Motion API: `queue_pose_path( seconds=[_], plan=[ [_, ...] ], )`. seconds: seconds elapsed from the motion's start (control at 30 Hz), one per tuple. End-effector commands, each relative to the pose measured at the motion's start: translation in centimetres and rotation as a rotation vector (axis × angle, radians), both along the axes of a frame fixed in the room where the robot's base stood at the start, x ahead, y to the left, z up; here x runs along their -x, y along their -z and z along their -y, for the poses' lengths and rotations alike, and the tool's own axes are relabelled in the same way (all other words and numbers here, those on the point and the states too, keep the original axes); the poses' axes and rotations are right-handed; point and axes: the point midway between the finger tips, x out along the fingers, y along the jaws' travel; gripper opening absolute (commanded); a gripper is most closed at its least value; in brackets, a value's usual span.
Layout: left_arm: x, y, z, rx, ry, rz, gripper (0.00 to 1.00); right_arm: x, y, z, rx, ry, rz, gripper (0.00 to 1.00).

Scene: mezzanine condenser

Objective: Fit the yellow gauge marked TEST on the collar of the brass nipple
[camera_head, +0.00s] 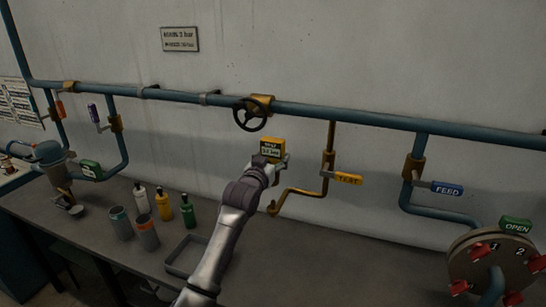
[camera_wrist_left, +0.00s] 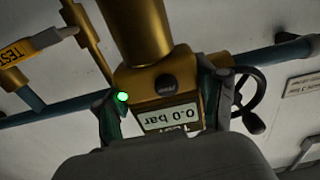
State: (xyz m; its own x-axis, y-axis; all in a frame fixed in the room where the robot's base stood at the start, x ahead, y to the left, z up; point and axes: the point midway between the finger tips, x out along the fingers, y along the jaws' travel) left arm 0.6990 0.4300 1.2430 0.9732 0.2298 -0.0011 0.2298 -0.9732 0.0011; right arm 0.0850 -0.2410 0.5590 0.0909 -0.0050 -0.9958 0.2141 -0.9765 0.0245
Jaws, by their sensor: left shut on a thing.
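The yellow gauge (camera_head: 271,150) has a dark top label and a pale display. In the left wrist view the gauge (camera_wrist_left: 172,112) appears upside down, its display reads 0.0 bar, and a green light glows near it. My left gripper (camera_head: 273,168) is shut on the gauge, with one finger on each side (camera_wrist_left: 165,100). My right gripper is out of view.
A black handwheel (camera_head: 250,114) on the blue wall pipe is just above left of the gauge. The TEST tag (camera_head: 348,179) and its valve stand to the right. Bottles (camera_head: 163,204), cans (camera_head: 147,232) and a grey tray (camera_head: 183,266) occupy the bench at left.

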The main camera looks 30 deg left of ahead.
Motion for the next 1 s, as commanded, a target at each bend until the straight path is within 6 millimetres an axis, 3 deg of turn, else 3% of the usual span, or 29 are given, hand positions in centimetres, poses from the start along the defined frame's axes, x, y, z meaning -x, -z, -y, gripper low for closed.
queue_pose_path(
  seconds=[0.5,1.0],
  plan=[
    [0.0,4.7,0.0,-0.001,0.001,0.003,0.21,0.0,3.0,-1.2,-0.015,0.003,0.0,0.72],
    [0.0,5.0,0.0,-0.001,0.001,0.003,0.21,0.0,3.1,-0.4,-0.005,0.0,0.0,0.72]
  ],
)
